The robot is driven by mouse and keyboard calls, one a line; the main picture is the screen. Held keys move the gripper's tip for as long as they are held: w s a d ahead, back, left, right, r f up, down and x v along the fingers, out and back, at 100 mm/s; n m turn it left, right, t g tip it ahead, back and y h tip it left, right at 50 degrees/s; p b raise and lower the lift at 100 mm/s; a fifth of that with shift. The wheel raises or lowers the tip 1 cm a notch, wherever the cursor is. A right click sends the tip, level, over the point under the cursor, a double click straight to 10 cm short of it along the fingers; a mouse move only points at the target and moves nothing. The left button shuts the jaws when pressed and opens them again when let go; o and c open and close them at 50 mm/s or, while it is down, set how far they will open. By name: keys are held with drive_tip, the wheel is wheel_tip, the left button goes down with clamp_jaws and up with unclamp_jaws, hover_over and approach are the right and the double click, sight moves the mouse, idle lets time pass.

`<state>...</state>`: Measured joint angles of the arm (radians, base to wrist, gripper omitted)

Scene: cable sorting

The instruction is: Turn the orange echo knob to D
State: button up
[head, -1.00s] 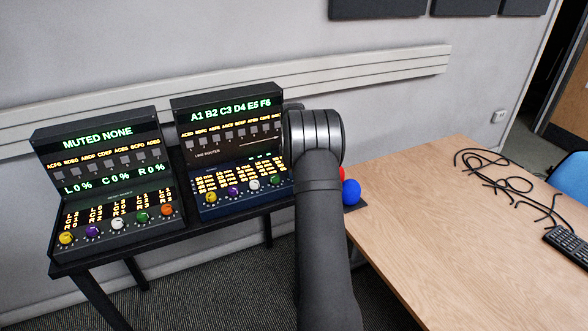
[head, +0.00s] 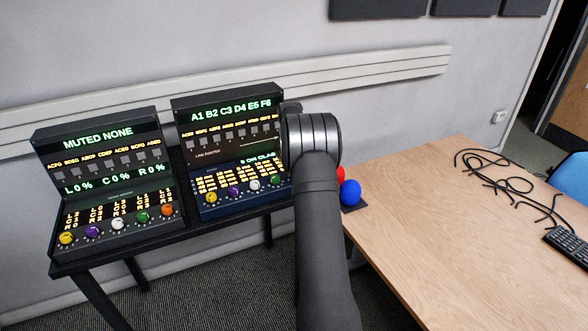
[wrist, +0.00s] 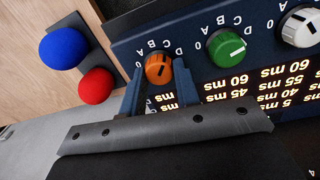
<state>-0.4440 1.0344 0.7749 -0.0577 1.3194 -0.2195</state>
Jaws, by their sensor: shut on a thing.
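The orange echo knob (wrist: 158,70) sits on the dark blue sloped panel at the left end of its knob row in the wrist view. My gripper (wrist: 159,80) is shut on it, one blue finger on either side. Letters A, B, C and D arc above the knob in this view, with D at the upper right. A dark pointer mark shows on the knob face and appears to slant toward the upper right; its exact setting is hard to read. In the head view my arm hides the knob and fingers.
The green knob (wrist: 226,48) and white knob (wrist: 301,27) are close by on the same panel. A blue ball (wrist: 63,48) and a red ball (wrist: 95,86) stand beside it. Another console (head: 110,190) stands left. The wooden table (head: 440,230) holds black cables (head: 505,180).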

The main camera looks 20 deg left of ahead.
drive_tip(key=m, duration=0.6)
drive_tip(key=shift+m, duration=0.3)
idle(0.4)
drive_tip(key=o, duration=1)
drive_tip(key=r, duration=1.1)
drive_tip(key=a+r, duration=0.1)
drive_tip(key=r, duration=0.5)
drive_tip(key=shift+r, duration=0.2)
drive_tip(key=f, duration=1.1)
drive_tip(key=d+f, duration=0.1)
drive_tip(key=f, duration=0.5)
drive_tip(key=shift+f, duration=0.2)
